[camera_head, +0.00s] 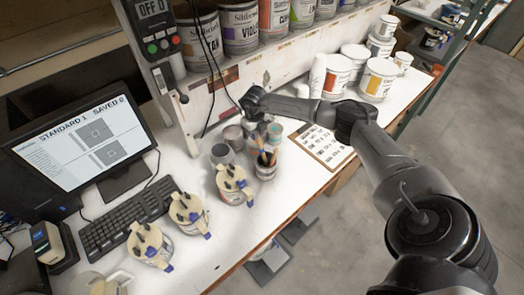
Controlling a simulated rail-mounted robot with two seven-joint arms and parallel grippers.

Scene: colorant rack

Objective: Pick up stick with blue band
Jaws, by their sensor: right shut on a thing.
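My right arm comes in from the right, and my right gripper (260,126) points down over the back of the white bench. It is shut on a thin stick, just above a small cup (266,172) that holds several upright sticks (265,157). The fingertips are small and partly hidden by the wrist, and I cannot make out a blue band on the held stick. My left gripper is out of view.
Grey containers (222,154) and cans with cream lids (233,184) stand left of the cup. A clipboard (322,147) lies to the right. A monitor (85,142) and keyboard (130,217) are at left. Paint cans (238,28) fill the shelf above. The bench's front edge is close.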

